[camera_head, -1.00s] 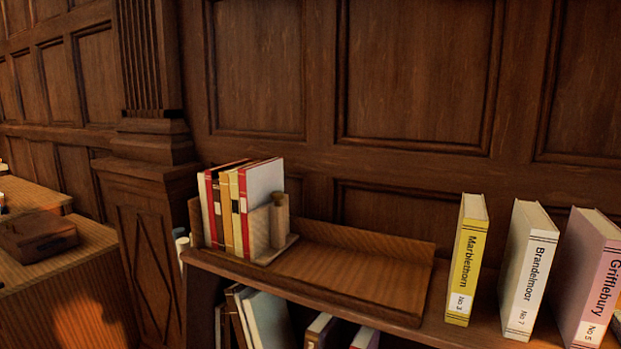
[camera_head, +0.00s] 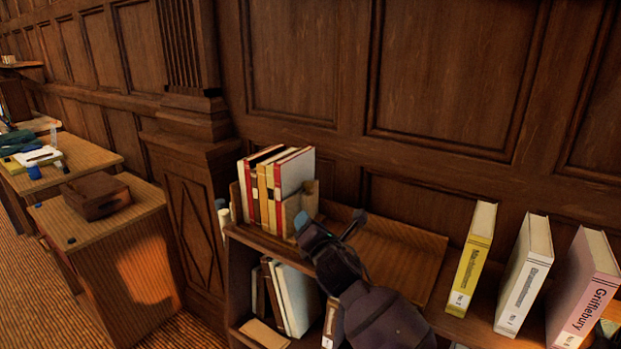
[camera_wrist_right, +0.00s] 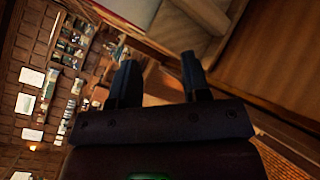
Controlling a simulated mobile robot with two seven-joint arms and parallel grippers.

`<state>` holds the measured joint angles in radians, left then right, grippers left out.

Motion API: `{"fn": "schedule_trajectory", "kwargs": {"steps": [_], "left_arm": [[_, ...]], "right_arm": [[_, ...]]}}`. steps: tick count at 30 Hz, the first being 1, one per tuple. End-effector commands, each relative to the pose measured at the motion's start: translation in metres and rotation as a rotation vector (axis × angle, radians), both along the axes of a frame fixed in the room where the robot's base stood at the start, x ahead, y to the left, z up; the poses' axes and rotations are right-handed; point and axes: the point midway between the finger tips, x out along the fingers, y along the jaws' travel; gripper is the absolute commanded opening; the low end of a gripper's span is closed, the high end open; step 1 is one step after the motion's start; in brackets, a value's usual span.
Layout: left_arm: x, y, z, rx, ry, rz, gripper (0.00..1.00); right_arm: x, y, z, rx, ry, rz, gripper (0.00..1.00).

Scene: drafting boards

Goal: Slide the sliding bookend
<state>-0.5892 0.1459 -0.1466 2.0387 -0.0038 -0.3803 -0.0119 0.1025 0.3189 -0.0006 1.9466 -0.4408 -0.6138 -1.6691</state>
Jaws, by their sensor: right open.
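The sliding bookend (camera_head: 291,215) is a light wooden piece with an upright post (camera_head: 310,196), at the left part of a wooden book trough (camera_head: 400,250) on the shelf unit. It stands against the right side of a row of upright books (camera_head: 262,193). My right gripper (camera_head: 331,222) is open and empty, in front of the trough just right of the bookend, and hides part of both. Its two fingers also show apart in the right wrist view (camera_wrist_right: 158,72), with pale wood beyond them. I cannot tell whether a finger touches the bookend. My left gripper is not in view.
The trough is empty to the right of the bookend. A yellow book (camera_head: 472,262), a white book (camera_head: 524,280) and a pink book (camera_head: 583,290) stand further right. Desks with a brown box (camera_head: 97,195) are at the left.

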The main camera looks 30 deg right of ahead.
Motion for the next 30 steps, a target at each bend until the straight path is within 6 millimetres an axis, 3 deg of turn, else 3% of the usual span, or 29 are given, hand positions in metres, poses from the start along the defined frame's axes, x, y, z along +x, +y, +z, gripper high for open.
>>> {"fn": "schedule_trajectory", "kwargs": {"steps": [1,6,12,20,30], "left_arm": [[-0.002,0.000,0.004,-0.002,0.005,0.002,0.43],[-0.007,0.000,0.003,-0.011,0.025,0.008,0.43],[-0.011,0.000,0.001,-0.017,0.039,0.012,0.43],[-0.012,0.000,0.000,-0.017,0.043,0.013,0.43],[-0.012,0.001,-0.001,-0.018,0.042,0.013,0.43]], "right_arm": [[0.003,-0.005,0.010,-0.101,0.025,-0.016,0.43],[0.012,-0.020,0.025,-0.437,0.129,-0.071,0.43],[0.017,-0.031,0.034,-0.673,0.215,-0.109,0.43],[0.028,-0.038,0.035,-0.738,0.242,-0.120,0.43],[0.076,-0.058,0.035,-0.734,0.239,-0.118,0.43]]}}
